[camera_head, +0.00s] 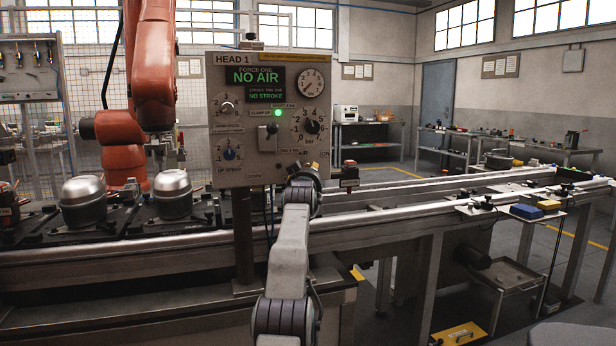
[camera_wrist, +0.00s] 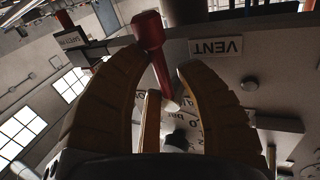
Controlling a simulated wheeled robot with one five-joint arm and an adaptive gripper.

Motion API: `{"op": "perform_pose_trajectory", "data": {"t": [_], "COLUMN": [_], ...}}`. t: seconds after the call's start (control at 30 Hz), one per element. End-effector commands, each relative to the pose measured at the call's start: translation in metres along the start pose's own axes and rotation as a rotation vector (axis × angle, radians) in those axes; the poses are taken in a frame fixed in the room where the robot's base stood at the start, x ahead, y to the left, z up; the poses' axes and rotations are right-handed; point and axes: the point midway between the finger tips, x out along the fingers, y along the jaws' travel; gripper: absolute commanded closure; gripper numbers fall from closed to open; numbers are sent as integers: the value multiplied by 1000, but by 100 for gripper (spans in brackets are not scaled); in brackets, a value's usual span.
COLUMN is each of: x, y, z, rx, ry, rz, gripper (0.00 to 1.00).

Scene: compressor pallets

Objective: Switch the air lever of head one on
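The HEAD 1 panel (camera_head: 240,150) stands upright in the head view. Its screen (camera_head: 252,82) reads NO AIR and NO STROKE. A red-handled lever (camera_wrist: 148,30) shows in the wrist view, its thin stem running down between my fingers, with an upside-down VENT label (camera_wrist: 216,47) to its right. My gripper (camera_wrist: 160,65) is open, its tan curved fingers apart on either side of the lever. I cannot tell whether the left finger touches it. In the head view my gripper (camera_head: 308,174) is at the panel's lower right corner, and the lever is not clearly visible there.
The panel carries several knobs, a gauge (camera_head: 311,83) and a lit green lamp (camera_head: 278,113). A conveyor rail (camera_head: 420,205) runs behind my arm to the right. Silver compressors (camera_head: 173,195) sit at left under an orange robot arm (camera_head: 152,70). A dark post (camera_wrist: 66,20) shows in the wrist view.

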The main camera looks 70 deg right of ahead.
Motion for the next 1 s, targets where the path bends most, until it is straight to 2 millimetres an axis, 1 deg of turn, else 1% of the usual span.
{"op": "perform_pose_trajectory", "data": {"t": [0.03, 0.33, 0.77, 1.0], "x": [0, 0, -1, -9], "y": [0, 0, 0, -2], "z": [0, 0, 0, 3], "rx": [0, 0, -7, -57], "ry": [0, 0, 3, 24], "rz": [0, 0, 0, -1], "gripper": [74, 100, 100, 100]}}
